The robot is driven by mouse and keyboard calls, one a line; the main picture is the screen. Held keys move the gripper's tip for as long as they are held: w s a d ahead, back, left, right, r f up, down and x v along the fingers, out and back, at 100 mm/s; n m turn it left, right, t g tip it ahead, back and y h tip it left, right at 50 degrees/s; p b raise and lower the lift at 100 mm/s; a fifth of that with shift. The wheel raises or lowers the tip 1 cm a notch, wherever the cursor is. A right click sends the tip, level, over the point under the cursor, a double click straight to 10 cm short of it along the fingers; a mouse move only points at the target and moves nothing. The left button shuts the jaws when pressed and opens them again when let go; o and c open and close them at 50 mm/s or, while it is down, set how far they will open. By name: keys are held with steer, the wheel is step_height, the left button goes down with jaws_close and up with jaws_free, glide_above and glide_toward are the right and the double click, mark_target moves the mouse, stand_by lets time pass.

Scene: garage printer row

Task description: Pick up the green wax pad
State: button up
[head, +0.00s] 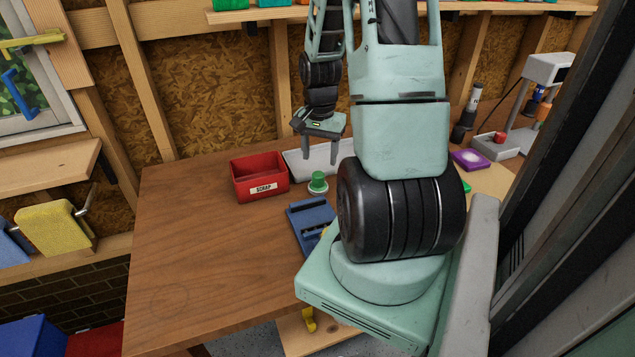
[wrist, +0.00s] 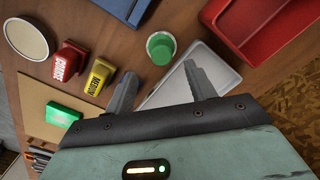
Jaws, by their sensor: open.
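Two green things show, and I cannot tell for certain which is the wax pad. A small green block (wrist: 62,115) lies on a tan board at the left of the wrist view; in the head view a green edge (head: 467,187) shows beside my arm. A round green piece (wrist: 160,47) with a pale rim stands on the table, also in the head view (head: 318,182). My gripper (head: 320,160) is open and empty above the table. In the wrist view its fingers (wrist: 160,70) point toward the round green piece, with the green block off to the left.
A grey-white tray (wrist: 222,75) lies below my gripper. A red scrap bin (head: 259,182) and a blue holder (head: 308,228) are close by. Red (wrist: 69,60) and yellow (wrist: 99,77) labelled blocks lie near the tan board (wrist: 35,95). The table's left part is clear.

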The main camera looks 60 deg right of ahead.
mark_target(318, 174)
steer(key=shift+w+f+p, duration=0.15)
steer(key=shift+f+p, duration=0.5)
steer(key=shift+f, duration=2.95)
steer(key=c, duration=1)
